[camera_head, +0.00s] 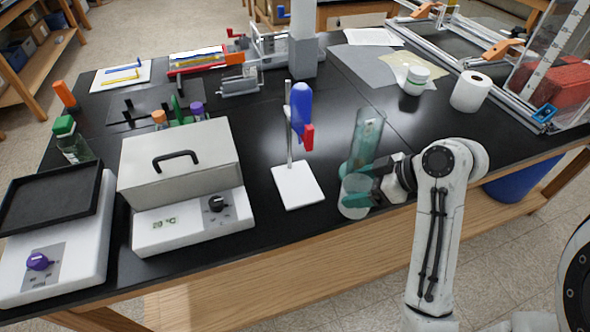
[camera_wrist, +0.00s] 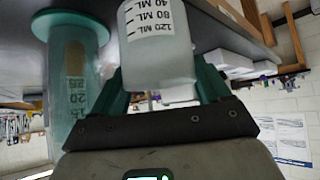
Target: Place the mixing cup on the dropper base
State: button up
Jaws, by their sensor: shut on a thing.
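The mixing cup (camera_head: 353,190) is translucent white and sits at the front edge of the black table. My gripper (camera_head: 361,193) is shut around its side with green fingers, partly covering it. In the wrist view, the cup (camera_wrist: 158,50) is between both fingers (camera_wrist: 162,82), its ML markings facing the camera. I cannot tell whether the cup touches the table. The dropper base (camera_head: 298,187) is a white plate to the left of the cup, with a metal rod, blue bulb (camera_head: 301,105) and red clamp (camera_head: 308,137) above it. The plate looks empty.
A green-tinted graduated cylinder (camera_head: 366,143) stands close behind the cup; it also shows in the wrist view (camera_wrist: 75,80). A hot plate with a metal cover (camera_head: 180,165) is left of the dropper base. Bare table lies between cup and base.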

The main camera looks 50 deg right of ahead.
jog(key=w+a, duration=0.1)
jog(key=w, duration=0.3)
jog(key=w+p, duration=0.1)
jog(key=w, duration=0.4)
jog(key=w+a+p, duration=0.1)
jog(key=w, duration=0.3)
jog(key=shift+w+a, duration=0.3)
jog(key=shift+w, duration=0.05)
jog(key=shift+w+p, duration=0.25)
jog(key=shift+p, duration=0.05)
jog(key=shift+f, duration=0.35)
jog(key=shift+f, duration=0.1)
jog(key=o, duration=1.1)
jog(key=shift+r, duration=0.2)
jog(key=v, duration=1.2)
jog(key=shift+a, duration=0.1)
